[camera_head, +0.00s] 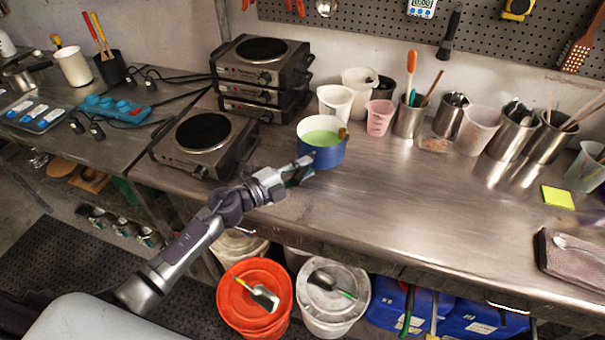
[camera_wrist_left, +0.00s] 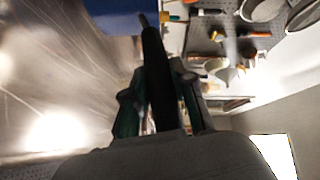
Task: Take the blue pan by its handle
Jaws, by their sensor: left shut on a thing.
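The blue pan (camera_head: 326,157) is at the middle of the steel bench, right of the single hot plate, with pale green contents inside. It looks upright; I cannot tell whether its base touches the bench. My left gripper (camera_head: 299,170) is at the pan's lower left, shut on its handle. In the left wrist view the dark handle (camera_wrist_left: 153,62) runs between the fingers of my left gripper (camera_wrist_left: 156,88), and part of the blue pan (camera_wrist_left: 115,6) shows at the top. The fingers hide part of the handle. My right gripper is not in view.
A single hot plate (camera_head: 202,134) stands left of the pan, with stacked hot plates (camera_head: 262,75) behind. A pink cup (camera_head: 380,118), white beakers and several steel pots line the back. An orange bucket (camera_head: 228,296) stands below.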

